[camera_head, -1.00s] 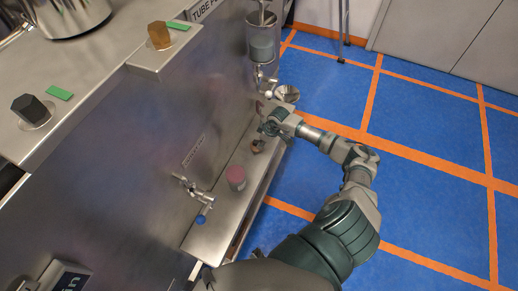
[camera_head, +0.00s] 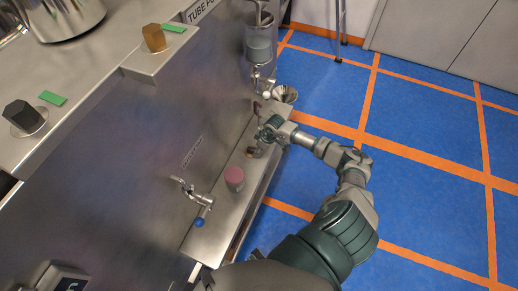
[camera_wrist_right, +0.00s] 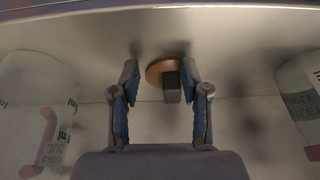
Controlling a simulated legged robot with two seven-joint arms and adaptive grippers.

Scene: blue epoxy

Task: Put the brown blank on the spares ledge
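A small brown piece (camera_head: 253,152) stands on the low steel ledge (camera_head: 210,237), partly hidden by my right gripper (camera_head: 267,135). In the right wrist view a brown disc (camera_wrist_right: 155,70) with a dark grey square stub (camera_wrist_right: 172,88) shows between my right gripper's fingertips (camera_wrist_right: 160,78). The fingers are open, with a gap on both sides, and I cannot tell how far beyond them the disc lies. Another brown piece, hexagonal (camera_head: 154,38), stands on the upper steel counter. I cannot read which surface is labelled as the spares ledge. My left gripper is not in view.
A pink-topped cylinder (camera_head: 234,178) stands on the low ledge near a tap (camera_head: 198,195) with a blue end. A black hexagonal piece (camera_head: 22,115) and green tags (camera_head: 53,98) are on the upper counter. Blue floor (camera_head: 420,125) lies open at right.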

